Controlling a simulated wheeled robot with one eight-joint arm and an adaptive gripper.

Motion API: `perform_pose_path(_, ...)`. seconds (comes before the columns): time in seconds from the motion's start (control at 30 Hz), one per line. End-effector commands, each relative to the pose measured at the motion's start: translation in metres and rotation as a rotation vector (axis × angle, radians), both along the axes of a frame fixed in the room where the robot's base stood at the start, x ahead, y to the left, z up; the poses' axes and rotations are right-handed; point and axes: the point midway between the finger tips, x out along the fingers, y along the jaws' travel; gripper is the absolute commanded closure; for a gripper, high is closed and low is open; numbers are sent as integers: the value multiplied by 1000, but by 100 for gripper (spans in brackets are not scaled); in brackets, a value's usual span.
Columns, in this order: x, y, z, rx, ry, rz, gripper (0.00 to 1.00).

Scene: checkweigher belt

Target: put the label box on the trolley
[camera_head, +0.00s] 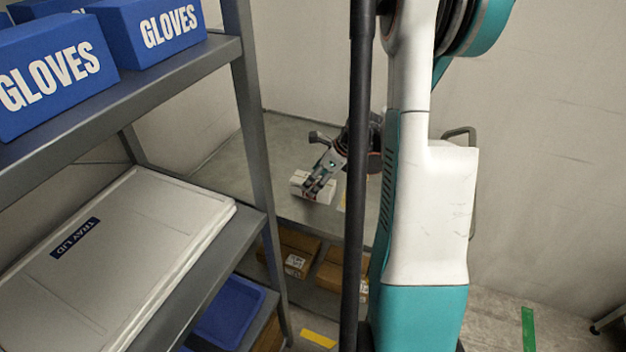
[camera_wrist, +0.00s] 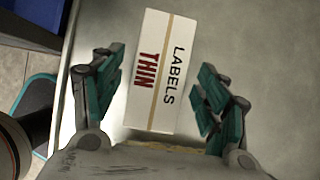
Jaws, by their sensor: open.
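The label box (camera_wrist: 160,45) is white with a tan stripe and the words LABELS and THIN. It lies on a grey surface in the wrist view. In the head view the box (camera_head: 299,181) is small and partly covered by my gripper (camera_head: 318,188). In the wrist view my gripper (camera_wrist: 160,78) is open, with one finger on each side of the box. A gap shows between the box and each finger. I cannot make out for certain which thing is the trolley.
A grey shelf rack (camera_head: 225,50) stands at left with blue GLOVES boxes (camera_head: 170,27) and a tray lid (camera_head: 130,255). Cardboard boxes (camera_head: 293,252) sit on a shelf below the grey top (camera_head: 285,140). A green-grey handle (camera_head: 473,140) shows behind my arm. A dark post crosses the view.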

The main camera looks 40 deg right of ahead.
Motion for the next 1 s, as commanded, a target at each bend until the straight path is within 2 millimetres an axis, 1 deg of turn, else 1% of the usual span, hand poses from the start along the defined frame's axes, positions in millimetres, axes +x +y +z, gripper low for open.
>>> perform_pose_path(0.03, -6, -2, 14, 0, 0, -2, 32)
perform_pose_path(0.2, -22, -9, 45, 0, 0, -2, 32)
perform_pose_path(0.4, -37, -15, 72, 1, 0, -2, 32)
perform_pose_path(0.5, -42, -17, 80, 1, 0, -2, 32)
perform_pose_path(0.6, -44, -18, 84, 0, 0, -1, 32)
perform_pose_path(1.0, -43, -16, 84, -6, 6, 8, 32)
